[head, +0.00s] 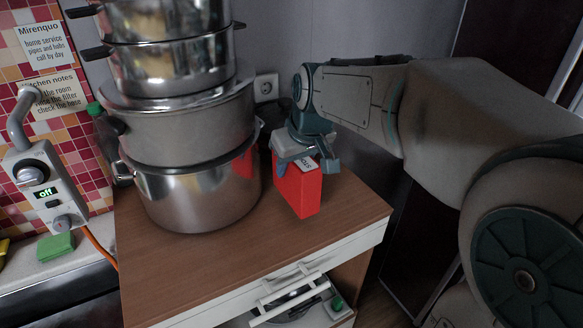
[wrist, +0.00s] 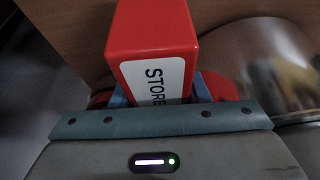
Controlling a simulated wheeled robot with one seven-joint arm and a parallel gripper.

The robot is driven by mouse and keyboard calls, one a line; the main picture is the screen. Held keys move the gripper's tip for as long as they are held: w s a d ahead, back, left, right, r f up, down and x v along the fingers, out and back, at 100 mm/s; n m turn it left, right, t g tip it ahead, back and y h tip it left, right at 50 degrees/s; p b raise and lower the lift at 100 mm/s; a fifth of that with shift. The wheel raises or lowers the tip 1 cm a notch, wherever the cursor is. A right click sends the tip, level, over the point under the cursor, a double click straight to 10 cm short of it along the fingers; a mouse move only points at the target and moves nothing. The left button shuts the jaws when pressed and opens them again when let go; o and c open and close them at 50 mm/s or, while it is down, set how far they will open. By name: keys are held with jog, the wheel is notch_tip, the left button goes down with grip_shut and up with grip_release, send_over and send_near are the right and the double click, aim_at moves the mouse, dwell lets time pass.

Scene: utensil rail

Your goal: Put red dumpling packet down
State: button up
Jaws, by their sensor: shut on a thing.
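The red dumpling packet (head: 298,192) is an upright red box with a white label at its top. It is at the right part of the brown cabinet top, beside the pots. My gripper (head: 304,163) is shut on its upper part from above. In the wrist view the red packet (wrist: 152,38) shows its white label with dark letters, between the blue fingers of my gripper (wrist: 160,90). The packet's lower end looks at or very near the wood; I cannot tell whether it touches.
A tall stack of steel pots (head: 195,130) stands just left of the packet. The brown cabinet top (head: 215,262) is clear in front, and its right edge is close to the packet. A white control box (head: 42,185) and a green sponge (head: 56,246) are at the left.

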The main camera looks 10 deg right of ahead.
jog(key=shift+f+p, duration=0.35)
jog(key=shift+f, duration=1.6)
jog(key=shift+f, duration=0.2)
jog(key=o, duration=1.3)
jog(key=shift+r, duration=0.15)
